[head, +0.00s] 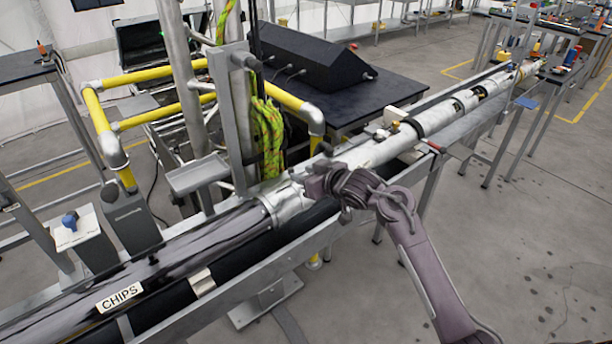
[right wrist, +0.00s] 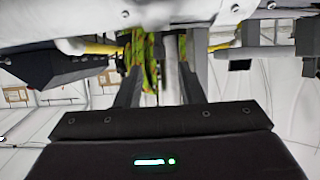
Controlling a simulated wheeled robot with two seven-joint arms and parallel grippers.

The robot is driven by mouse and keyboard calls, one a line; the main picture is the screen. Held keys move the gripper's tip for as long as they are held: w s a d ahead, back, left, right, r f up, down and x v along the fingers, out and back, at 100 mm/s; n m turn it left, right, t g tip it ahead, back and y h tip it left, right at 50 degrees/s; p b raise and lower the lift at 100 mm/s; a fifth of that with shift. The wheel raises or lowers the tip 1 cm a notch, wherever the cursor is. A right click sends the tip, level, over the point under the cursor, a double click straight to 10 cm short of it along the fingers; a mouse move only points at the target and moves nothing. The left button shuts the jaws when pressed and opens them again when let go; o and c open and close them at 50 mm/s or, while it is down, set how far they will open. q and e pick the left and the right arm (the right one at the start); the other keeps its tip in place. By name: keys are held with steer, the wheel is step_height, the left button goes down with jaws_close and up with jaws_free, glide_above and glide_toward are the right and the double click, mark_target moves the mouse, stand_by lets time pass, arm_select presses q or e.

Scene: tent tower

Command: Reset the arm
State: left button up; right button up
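My right arm (head: 425,250) comes in from the lower right of the head view. Its gripper (head: 318,183) is at the long pipe, close beside the silver collar (head: 286,203); I cannot tell if they touch. In the right wrist view the two dark fingers of this gripper (right wrist: 158,78) stand apart with nothing held between them. A green and yellow rope (right wrist: 141,55) and a grey post show behind the gap. My left arm and gripper are not in view.
The rope (head: 268,135) hangs by an upright post. Yellow railings (head: 160,73) and a black table (head: 385,90) stand behind. Floor at right (head: 540,230) is clear.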

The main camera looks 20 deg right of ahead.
stand_by(0.4)
steer(key=s+a+f+g+h, duration=0.1)
steer(key=s+f+g+h, duration=0.1)
steer(key=s+f, duration=0.35)
steer(key=s+f+g+h, duration=0.1)
steer(key=s+f, duration=0.2)
steer(key=s, duration=0.6)
steer(key=s+a+m+g+h, duration=0.15)
steer(key=s+g, duration=0.45)
steer(key=s, duration=1.5)
step_height(320, 180, down, 30)
steer(key=s+g+b, duration=0.1)
steer(key=s+d+f, duration=0.2)
steer(key=s+f, duration=0.8)
steer(key=s+d+f+g, duration=0.1)
steer(key=s+d+f, duration=0.1)
steer(key=s+f, duration=0.8)
steer(key=shift+f+g+b, duration=0.3)
steer(key=shift+f+b, duration=0.05)
steer(key=shift+b, duration=0.1)
steer(key=shift+s, duration=0.1)
